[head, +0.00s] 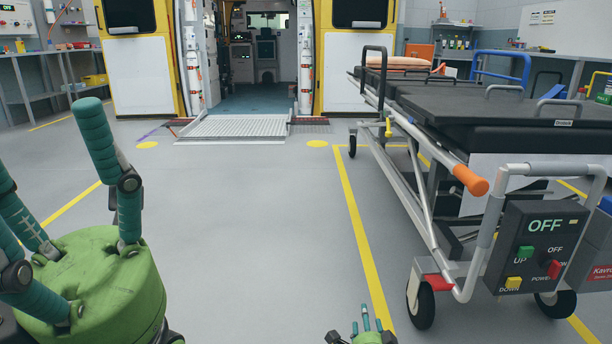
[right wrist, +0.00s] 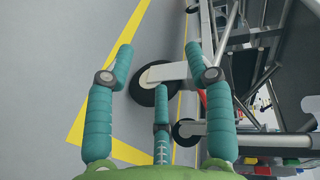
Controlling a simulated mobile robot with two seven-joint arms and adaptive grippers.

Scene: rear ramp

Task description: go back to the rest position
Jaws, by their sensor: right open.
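My left gripper (head: 48,165), green with teal fingers, is large at the left edge of the head view. Its fingers are spread apart with nothing between them, and some are cut off by the frame edge. My right gripper (head: 367,322) shows small at the bottom edge of the head view, left of the stretcher's near wheel. In the right wrist view its teal fingers (right wrist: 160,85) are apart and empty. A stretcher wheel (right wrist: 145,88) shows behind the fingers there; I see no contact with it.
A stretcher (head: 480,110) with an orange-tipped handle and a control box (head: 530,248) stands close on the right. An ambulance with a lowered ramp (head: 235,127) is at the back. Workbenches line both sides. The grey floor (head: 250,220) in the middle is clear.

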